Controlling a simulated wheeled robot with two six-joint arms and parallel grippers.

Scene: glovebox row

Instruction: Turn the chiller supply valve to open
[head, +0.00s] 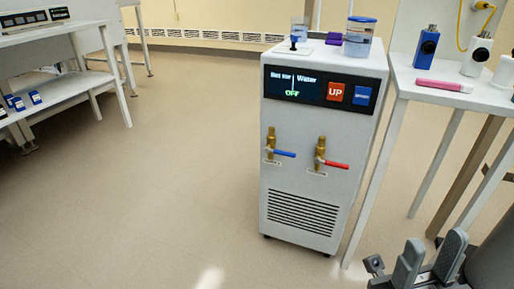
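The white chiller (315,150) stands on the floor at centre right. On its front are two brass valves: one with a blue lever (284,153) on the left and one with a red lever (335,164) on the right. Both levers point sideways to the right, roughly level. Small labels sit below the valves, too small to read. My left gripper is not in view.
A red UP button (335,93) and a blue button (362,96) sit beside the display. A white table (440,90) with small devices stands close on the right. Floor (180,150) is clear in front and left.

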